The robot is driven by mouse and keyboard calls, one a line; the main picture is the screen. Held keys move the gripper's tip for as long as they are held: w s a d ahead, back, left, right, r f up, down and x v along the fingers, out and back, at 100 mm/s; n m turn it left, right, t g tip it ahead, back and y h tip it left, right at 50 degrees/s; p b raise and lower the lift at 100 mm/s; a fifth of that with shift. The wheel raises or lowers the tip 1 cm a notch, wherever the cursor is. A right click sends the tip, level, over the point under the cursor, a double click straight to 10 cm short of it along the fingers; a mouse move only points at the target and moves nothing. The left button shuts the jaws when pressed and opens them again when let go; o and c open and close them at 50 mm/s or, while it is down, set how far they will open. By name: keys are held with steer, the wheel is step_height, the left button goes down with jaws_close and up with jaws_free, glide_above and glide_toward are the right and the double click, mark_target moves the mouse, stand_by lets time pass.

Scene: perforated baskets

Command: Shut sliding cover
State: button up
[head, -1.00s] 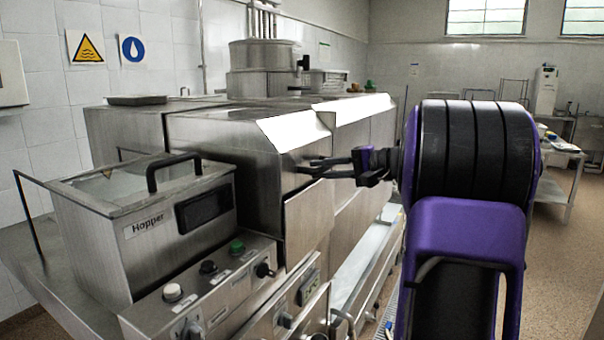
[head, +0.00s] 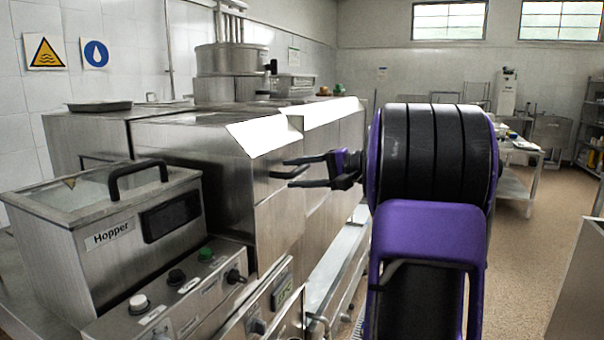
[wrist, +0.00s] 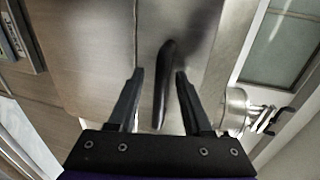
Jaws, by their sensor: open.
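My gripper (head: 285,172) is open beside the front of the large steel machine (head: 190,140) in the head view. In the wrist view its two black fingers (wrist: 158,85) stand on either side of a dark bar handle (wrist: 166,75). The handle is on a smooth metal panel (wrist: 200,25), which I take to be the sliding cover. The handle sits between the fingers with a gap visible on both sides. In the head view I cannot make out this handle clearly or tell how far the cover stands open.
The hopper (head: 70,255), with a glass lid and black handle, stands at the front left. Control knobs (head: 178,277) lie below it. A round steel vessel (head: 222,78) stands on the machine. The floor (head: 540,225) to the right is mostly clear.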

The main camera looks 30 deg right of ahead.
steer(key=p+v, duration=0.1)
steer(key=v, duration=1.6)
steer(key=shift+s, duration=0.2)
